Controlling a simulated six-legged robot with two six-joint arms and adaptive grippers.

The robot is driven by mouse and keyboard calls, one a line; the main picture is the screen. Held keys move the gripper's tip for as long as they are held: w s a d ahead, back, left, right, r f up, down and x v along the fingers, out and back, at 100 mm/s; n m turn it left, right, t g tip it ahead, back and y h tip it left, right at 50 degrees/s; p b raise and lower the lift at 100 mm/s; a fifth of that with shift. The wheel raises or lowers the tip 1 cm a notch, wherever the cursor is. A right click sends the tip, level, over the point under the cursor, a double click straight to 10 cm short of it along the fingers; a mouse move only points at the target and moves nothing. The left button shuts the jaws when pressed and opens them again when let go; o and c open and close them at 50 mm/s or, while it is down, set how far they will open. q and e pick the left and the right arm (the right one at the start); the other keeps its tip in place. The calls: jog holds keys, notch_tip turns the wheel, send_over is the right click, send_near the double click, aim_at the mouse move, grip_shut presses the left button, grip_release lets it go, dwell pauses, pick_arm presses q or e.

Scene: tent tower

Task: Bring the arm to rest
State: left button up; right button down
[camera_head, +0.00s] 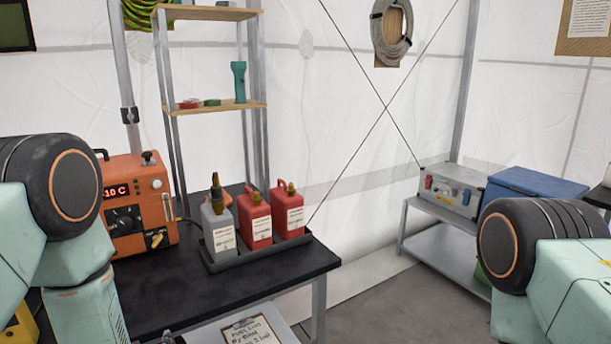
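My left arm stands at the left edge of the head view, with a dark round joint and pale green links in front of the black table (190,290). My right arm stands at the right edge, in front of the grey metal shelf. Both arms look folded close to the camera. Neither gripper shows in the view, so I cannot see their fingers or whether they hold anything.
On the table are an orange device (135,205) reading "10 C" and a tray (268,252) with one grey and two red bottles (256,222). A tall shelf (215,108) stands behind. A metal shelf (440,243) holds a grey box (450,190) and blue case (530,188). Floor between is clear.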

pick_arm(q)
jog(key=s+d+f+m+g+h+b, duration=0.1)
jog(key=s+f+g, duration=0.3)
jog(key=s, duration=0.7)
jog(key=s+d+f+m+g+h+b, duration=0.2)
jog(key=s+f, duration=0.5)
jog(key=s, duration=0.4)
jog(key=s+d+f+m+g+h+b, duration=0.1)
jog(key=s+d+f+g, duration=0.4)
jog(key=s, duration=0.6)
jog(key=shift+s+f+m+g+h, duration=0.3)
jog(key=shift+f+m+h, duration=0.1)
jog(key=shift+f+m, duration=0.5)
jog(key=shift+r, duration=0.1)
